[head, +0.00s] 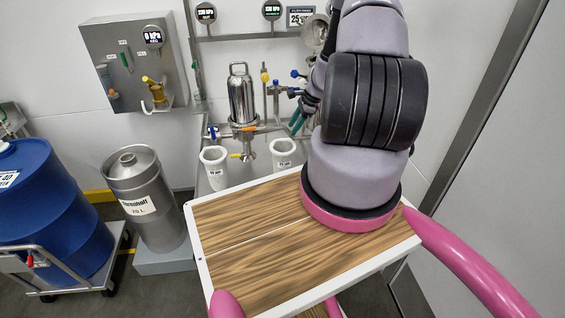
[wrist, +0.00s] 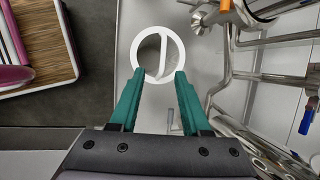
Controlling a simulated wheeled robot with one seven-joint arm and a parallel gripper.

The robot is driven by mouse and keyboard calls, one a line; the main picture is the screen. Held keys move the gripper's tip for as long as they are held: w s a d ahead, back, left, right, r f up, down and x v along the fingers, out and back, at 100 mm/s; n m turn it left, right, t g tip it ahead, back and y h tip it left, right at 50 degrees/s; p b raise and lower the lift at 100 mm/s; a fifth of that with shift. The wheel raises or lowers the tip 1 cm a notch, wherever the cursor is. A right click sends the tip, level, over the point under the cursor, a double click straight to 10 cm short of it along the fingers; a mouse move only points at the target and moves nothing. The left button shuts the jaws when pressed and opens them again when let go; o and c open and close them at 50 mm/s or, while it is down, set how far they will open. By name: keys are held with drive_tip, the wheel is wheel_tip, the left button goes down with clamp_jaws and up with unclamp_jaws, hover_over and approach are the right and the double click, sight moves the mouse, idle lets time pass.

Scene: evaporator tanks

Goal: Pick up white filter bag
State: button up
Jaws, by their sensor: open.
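Two white filter bags stand side by side behind the wooden-topped cart in the head view, the left one (head: 214,168) and the right one (head: 283,154). Each is cup-shaped with a small label too small to read. My gripper (head: 297,122) shows in the head view as small teal fingers above the right bag, partly hidden by my arm. In the wrist view, one white bag appears from above as a ring with a strap across it (wrist: 163,50). My open green fingers (wrist: 159,74) reach toward it, tips overlapping its lower edge in the picture. Contact cannot be told.
A steel vessel (head: 241,97) with valves and piping stands behind the bags. Pipes (wrist: 235,60) crowd the wrist view's right side. The wooden-topped cart (head: 240,250) is in front. A steel keg (head: 146,200) and blue drum (head: 40,205) stand left.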

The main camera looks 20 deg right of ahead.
sight(288, 139)
drive_tip(key=shift+w+d+x, duration=0.1)
drive_tip(key=shift+x, duration=1.45)
drive_tip(key=shift+w+d+x, duration=0.1)
drive_tip(key=shift+d+x, duration=0.05)
drive_tip(key=shift+x, duration=1.35)
clamp_jaws()
